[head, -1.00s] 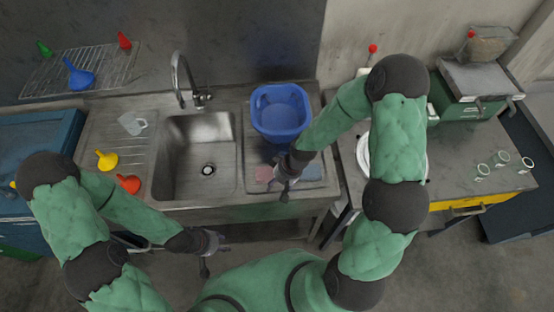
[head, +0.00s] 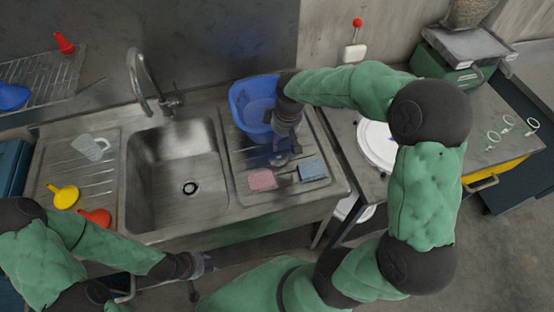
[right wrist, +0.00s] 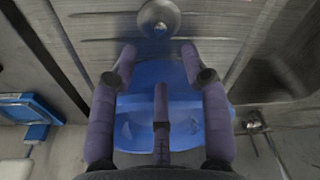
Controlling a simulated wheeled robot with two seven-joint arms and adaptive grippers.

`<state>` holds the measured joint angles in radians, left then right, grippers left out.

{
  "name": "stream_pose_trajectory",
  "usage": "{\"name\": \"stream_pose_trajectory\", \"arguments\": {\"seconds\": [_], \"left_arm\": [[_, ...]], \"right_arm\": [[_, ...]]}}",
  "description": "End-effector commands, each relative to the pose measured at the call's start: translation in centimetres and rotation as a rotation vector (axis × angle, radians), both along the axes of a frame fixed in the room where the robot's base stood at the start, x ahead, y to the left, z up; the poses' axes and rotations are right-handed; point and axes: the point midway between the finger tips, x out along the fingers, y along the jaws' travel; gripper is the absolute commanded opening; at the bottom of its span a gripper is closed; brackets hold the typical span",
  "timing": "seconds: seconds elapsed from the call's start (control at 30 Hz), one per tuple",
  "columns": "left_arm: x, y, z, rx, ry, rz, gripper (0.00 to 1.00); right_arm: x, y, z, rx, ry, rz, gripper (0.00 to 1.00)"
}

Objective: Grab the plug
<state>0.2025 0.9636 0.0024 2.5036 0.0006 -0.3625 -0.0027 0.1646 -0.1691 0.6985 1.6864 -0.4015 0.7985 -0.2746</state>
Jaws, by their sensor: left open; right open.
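A round metal disc with a raised centre (right wrist: 158,17), which looks like the plug, lies on the ribbed drainboard (head: 240,190). In the head view the plug (head: 279,160) is partly hard to make out beside my right gripper (head: 290,143). In the right wrist view my right gripper (right wrist: 158,65) has its fingers spread, empty and apart from the disc, which lies beyond the fingertips. The blue tub (head: 240,100) stands just behind that gripper and shows behind the fingers in the wrist view. My left gripper (head: 197,268) is open and empty, low in front of the counter.
A pink sponge (head: 262,180) and a blue sponge (head: 313,170) lie near the drainboard's front. The sink basin (head: 170,165) and tap (head: 140,85) are to the left. A clear jug (head: 90,147), yellow funnel (head: 64,197) and red funnel (head: 96,216) stand further left. A white plate (head: 377,140) is right.

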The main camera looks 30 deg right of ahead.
Motion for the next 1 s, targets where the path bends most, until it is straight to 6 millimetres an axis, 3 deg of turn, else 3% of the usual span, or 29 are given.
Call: {"name": "stream_pose_trajectory", "arguments": {"seconds": [0.2, 0.47, 0.73, 1.0], "left_arm": [[0.0, 0.0, -0.8, 0.0, 0.0, 0.0, 0.42], [0.0, 0.0, -1.1, 0.0, 0.0, 0.0, 0.42], [0.0, 0.0, -1.9, 0.0, 0.0, 0.0, 0.42], [0.0, 0.0, -2.0, 0.0, 0.0, 0.0, 0.42]], "right_arm": [[0.4, 0.2, -3.4, 0.002, 0.002, 0.0, 0.47], [0.5, 0.3, -5.2, 0.002, 0.002, -0.001, 0.47], [1.0, 0.4, -8.9, 0.003, 0.001, 0.0, 0.47], [1.1, 0.5, -9.5, 0.002, 0.0, 0.0, 0.47]]}}
